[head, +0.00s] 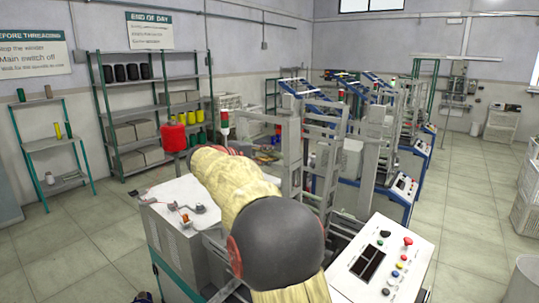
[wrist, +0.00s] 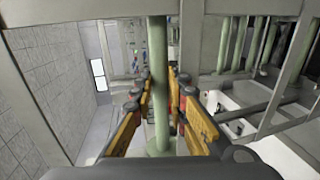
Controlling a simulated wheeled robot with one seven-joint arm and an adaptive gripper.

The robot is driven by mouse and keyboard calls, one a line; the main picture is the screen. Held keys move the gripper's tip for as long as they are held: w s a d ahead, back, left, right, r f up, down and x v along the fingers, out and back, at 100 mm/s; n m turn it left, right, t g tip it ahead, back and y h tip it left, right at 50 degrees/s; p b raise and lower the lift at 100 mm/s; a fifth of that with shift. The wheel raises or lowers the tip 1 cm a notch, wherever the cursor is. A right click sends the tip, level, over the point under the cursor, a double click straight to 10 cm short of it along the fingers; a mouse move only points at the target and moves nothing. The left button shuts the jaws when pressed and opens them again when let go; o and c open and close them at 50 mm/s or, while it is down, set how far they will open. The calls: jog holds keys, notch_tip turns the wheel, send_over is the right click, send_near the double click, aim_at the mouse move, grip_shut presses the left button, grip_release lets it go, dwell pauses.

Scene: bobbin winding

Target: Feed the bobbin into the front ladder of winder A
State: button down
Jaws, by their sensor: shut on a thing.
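In the wrist view a pale green bobbin (wrist: 158,55) stands upright between the yellow fingers of my gripper (wrist: 159,92), which is shut on it. Its lower end shows below the fingers. Grey frame bars (wrist: 190,45) pass close behind and to the right of the bobbin. In the head view the nearest winder has a grey ladder frame (head: 328,160) and a white control panel (head: 375,262). My arm covers part of this machine, and the gripper and bobbin cannot be made out there. I cannot tell whether the bobbin touches the ladder.
Several more pale green tubes (wrist: 233,42) stand in a row at the right in the wrist view. A diagonal grey bar (wrist: 285,85) runs near them. A grey cabinet (head: 185,235) stands left of my arm in the head view. Open floor (head: 90,245) lies further left.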

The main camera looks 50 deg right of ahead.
notch_tip(320, 180, down, 3)
jog(key=shift+d+b, duration=0.1)
jog(key=shift+b, duration=0.8)
jog(key=c, duration=1.7)
grip_release()
jog(key=shift+o, duration=0.8)
jog(key=shift+o, duration=1)
jog(key=shift+r, duration=0.1)
